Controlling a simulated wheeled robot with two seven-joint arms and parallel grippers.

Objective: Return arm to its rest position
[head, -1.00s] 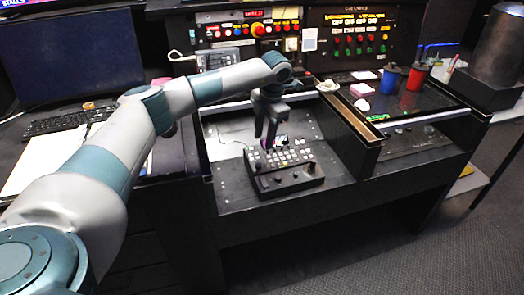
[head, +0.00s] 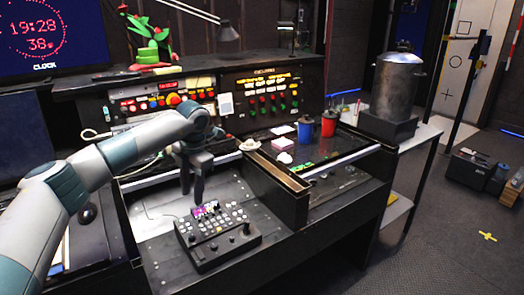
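My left arm reaches in from the left over the desk. My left gripper (head: 193,190) points down just above the back left part of a black button panel (head: 218,236). The panel has rows of small buttons, a small lit screen and several knobs. The fingers look close together, but I cannot tell whether they are shut or whether the tips touch the panel. Nothing can be seen held in them. My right arm and gripper are not in view.
A control console (head: 262,95) with coloured buttons stands behind the desk. A blue cup (head: 305,132), a red cup (head: 328,124) and a pink block (head: 283,130) are to the right. A large metal pot (head: 394,88) stands further right. Floor at the right is mostly open.

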